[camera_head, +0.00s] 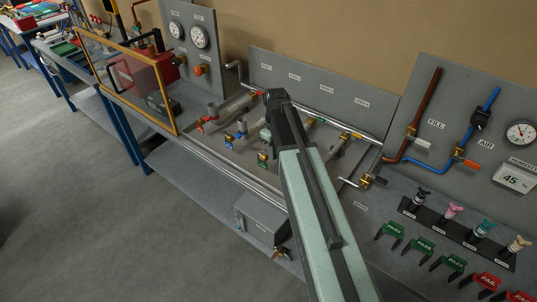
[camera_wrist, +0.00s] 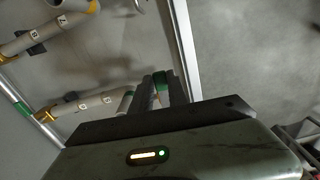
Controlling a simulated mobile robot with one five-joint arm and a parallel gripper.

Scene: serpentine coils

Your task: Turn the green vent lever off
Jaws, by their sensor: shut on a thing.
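In the wrist view my gripper (camera_wrist: 162,86) reaches up from the lower middle, with its dark fingers close together. It is shut on the green vent lever (camera_wrist: 160,80), of which only a small green part shows between the fingers. A grey pipe end with a green band (camera_wrist: 127,102) lies just left of the fingers. In the head view my arm comes from the lower right and its dark wrist hangs over the pipe bench. The fingers and the held lever are hidden there behind my arm, and the lever's angle cannot be told.
Several grey pipes with coloured bands lie on the bench, including a red-banded one (camera_head: 211,114). A metal rail (camera_wrist: 182,45) runs right of my fingers. An orange-framed clear guard (camera_head: 128,76) stands left.

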